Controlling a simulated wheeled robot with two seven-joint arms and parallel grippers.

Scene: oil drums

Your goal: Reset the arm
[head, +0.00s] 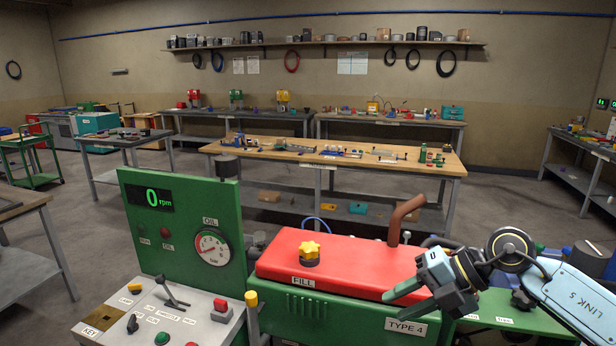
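My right arm (578,292) comes in from the right side of the head view. Its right gripper (416,306) is over the right end of the red top cover (350,262) of a green machine (320,318). The two fingers are spread apart with nothing visible between them, and they point down and left. Whether a finger touches the cover or the TYPE 4 label (406,327) area, I cannot tell. My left gripper and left arm are not in view.
A yellow fill cap (309,250) sits on the red cover, and a brown bent pipe (403,220) rises behind it. A green gauge panel (187,225) and a lever console (158,316) stand to the left. A wooden workbench (240,148) with small parts stands behind.

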